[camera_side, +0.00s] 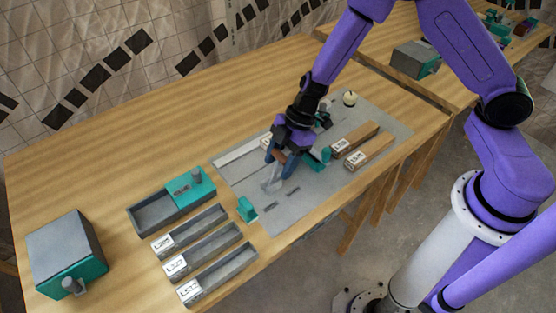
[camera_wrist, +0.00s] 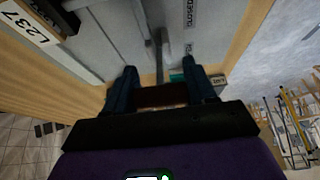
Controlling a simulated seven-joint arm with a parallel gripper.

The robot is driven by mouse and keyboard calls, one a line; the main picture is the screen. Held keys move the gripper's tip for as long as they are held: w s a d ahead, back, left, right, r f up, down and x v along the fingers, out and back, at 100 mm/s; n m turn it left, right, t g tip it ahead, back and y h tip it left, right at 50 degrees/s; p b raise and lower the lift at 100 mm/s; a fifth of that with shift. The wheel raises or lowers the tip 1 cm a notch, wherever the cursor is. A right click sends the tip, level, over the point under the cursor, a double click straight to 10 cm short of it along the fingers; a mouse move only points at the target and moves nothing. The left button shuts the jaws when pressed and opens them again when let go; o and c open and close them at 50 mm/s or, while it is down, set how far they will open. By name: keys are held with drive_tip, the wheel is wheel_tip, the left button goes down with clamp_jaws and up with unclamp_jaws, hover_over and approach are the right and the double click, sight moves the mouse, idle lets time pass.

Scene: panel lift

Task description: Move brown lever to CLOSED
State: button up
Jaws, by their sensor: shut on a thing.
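My gripper (camera_side: 279,161) is over the grey panel (camera_side: 300,208) in the side view, fingers pointing down. It is shut on the brown lever (camera_side: 279,156). In the wrist view, the brown handle of the lever (camera_wrist: 162,95) spans the gap between my two dark blue fingers (camera_wrist: 160,78). A grey lever arm (camera_wrist: 159,55) runs from near the handle across the panel. A CLOSED label (camera_wrist: 190,14) lies on the panel beyond the fingers, right of the lever arm. My gripper hides part of the lever in the side view.
Teal parts (camera_side: 247,209) and long brown-topped blocks (camera_side: 372,150) sit on the panel. Left of it stand a tray with a teal block (camera_side: 150,219), several grey labelled bins (camera_side: 216,272) and a grey-teal box (camera_side: 66,250). Bare wooden table (camera_side: 100,165) lies behind.

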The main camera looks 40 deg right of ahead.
drive_tip(key=shift+d+f+y, duration=0.1)
drive_tip(key=shift+d+y, duration=0.2)
drive_tip(key=shift+y, duration=0.1)
drive_tip(key=shift+d+f+y, duration=0.1)
drive_tip(key=shift+d+y, duration=0.05)
drive_tip(key=shift+y, duration=0.15)
drive_tip(key=o, duration=1.4)
drive_tip(key=v, duration=1.7)
drive_tip(key=shift+d, duration=0.2)
